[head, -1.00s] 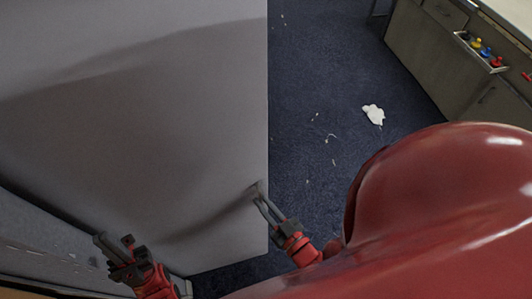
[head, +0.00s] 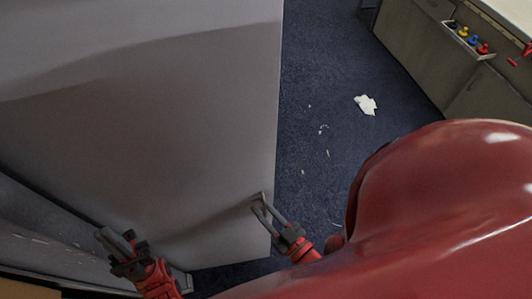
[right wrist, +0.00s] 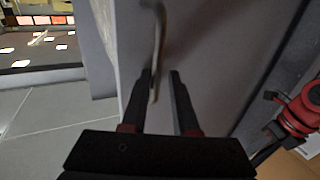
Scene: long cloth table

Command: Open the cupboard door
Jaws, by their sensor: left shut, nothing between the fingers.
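The cupboard door (head: 150,120) is a large grey panel filling the left of the head view, standing away from the cupboard's edge at lower left. My right gripper (head: 263,207) is at the door's lower right part. In the right wrist view its fingers (right wrist: 164,85) are apart, and a thin curved metal handle (right wrist: 158,40) on the door reaches down between them, close to the left finger. Whether it touches that finger I cannot tell. My left gripper (head: 109,240) is shut and empty at lower left, in front of the door's lower edge.
Blue carpet (head: 320,60) lies free beyond the door's right edge, with a crumpled white paper (head: 366,105) and small scraps on it. A grey cabinet (head: 420,50) with a tray of coloured items (head: 466,38) stands at upper right.

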